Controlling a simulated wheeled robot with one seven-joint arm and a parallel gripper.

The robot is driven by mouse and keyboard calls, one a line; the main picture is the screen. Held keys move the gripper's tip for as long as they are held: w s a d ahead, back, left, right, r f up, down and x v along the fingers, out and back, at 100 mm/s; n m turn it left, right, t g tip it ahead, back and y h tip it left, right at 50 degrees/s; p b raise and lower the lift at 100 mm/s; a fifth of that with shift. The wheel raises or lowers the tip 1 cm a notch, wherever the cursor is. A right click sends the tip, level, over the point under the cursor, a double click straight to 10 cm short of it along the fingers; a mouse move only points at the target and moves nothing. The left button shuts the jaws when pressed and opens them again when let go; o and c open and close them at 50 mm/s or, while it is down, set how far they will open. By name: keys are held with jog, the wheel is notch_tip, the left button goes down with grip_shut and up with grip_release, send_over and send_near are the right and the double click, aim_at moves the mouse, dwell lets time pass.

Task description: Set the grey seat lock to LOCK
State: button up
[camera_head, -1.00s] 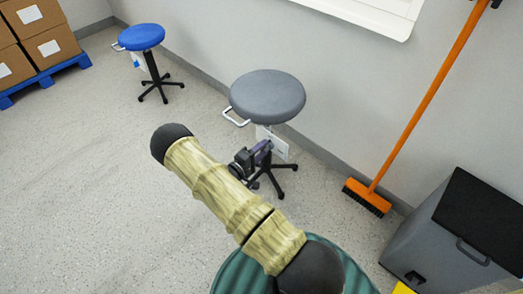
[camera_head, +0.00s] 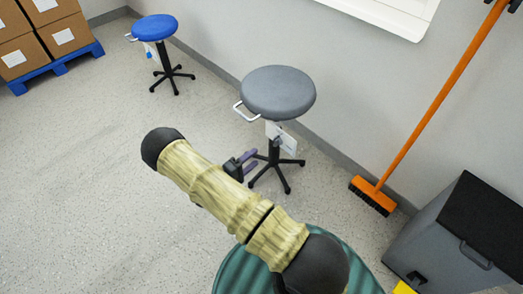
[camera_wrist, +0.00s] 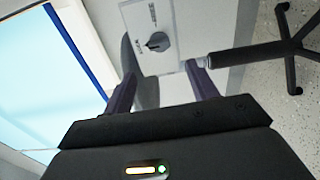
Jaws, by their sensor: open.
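The grey stool (camera_head: 278,92) stands near the wall in the head view. Its white switch plate (camera_head: 283,135) hangs below the seat. The pointer seems directed to the picture's left, near one small label; another label is above the knob. Both are too small to read. My gripper (camera_head: 252,162) is open and empty, below and left of the plate in the head view. In the wrist view its purple fingers (camera_wrist: 161,74) are apart, below the knob and not around it.
The stool's black foot (camera_head: 277,165) is close to my gripper. A white handle (camera_head: 246,112) juts from the seat. A blue stool (camera_head: 155,28) stands farther left. An orange broom (camera_head: 430,105) and a grey bin (camera_head: 455,240) are to the right.

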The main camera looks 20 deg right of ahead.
jog(key=v, duration=0.7)
jog(key=shift+a+p, duration=0.4)
jog(key=shift+p, duration=0.05)
